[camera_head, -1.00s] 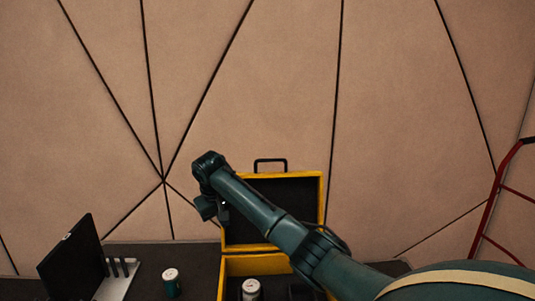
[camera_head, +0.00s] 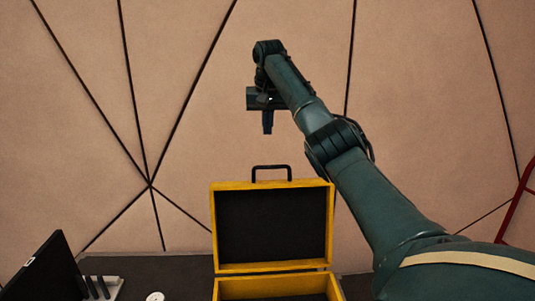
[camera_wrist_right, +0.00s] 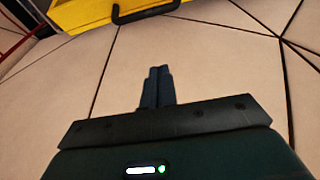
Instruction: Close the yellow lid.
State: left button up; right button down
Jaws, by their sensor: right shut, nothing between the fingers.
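The yellow lid (camera_head: 214,230) stands open and upright at the back of the yellow case (camera_head: 275,287), its dark inner face toward me. A black handle (camera_head: 271,168) sits on the lid's top edge. My right gripper (camera_head: 267,130) is shut and empty, pointing down above the lid and handle, apart from both. In the right wrist view my right gripper (camera_wrist_right: 158,72) shows its fingers together, with the yellow lid (camera_wrist_right: 85,12) and black handle (camera_wrist_right: 145,12) at the top edge. The lower part of the case is cut off by the frame. My left gripper is not in view.
A black laptop-like panel (camera_head: 48,270) stands at the lower left beside a grey slotted holder (camera_head: 100,288). A white can top (camera_head: 155,297) shows at the bottom edge. A tan panelled wall (camera_head: 90,130) rises behind the dark table (camera_head: 180,268). A red frame (camera_head: 516,212) is at the right.

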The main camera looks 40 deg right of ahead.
jog(key=p+x, duration=0.2)
jog(key=x, duration=0.8)
jog(key=shift+s+a+r, duration=0.15)
jog(key=shift+s+a, duration=0.55)
jog(key=shift+s, duration=0.15)
jog(key=shift+s+a+r, duration=0.2)
jog(key=shift+s+a, duration=0.5)
jog(key=shift+s, duration=0.1)
jog(key=shift+b, duration=0.35)
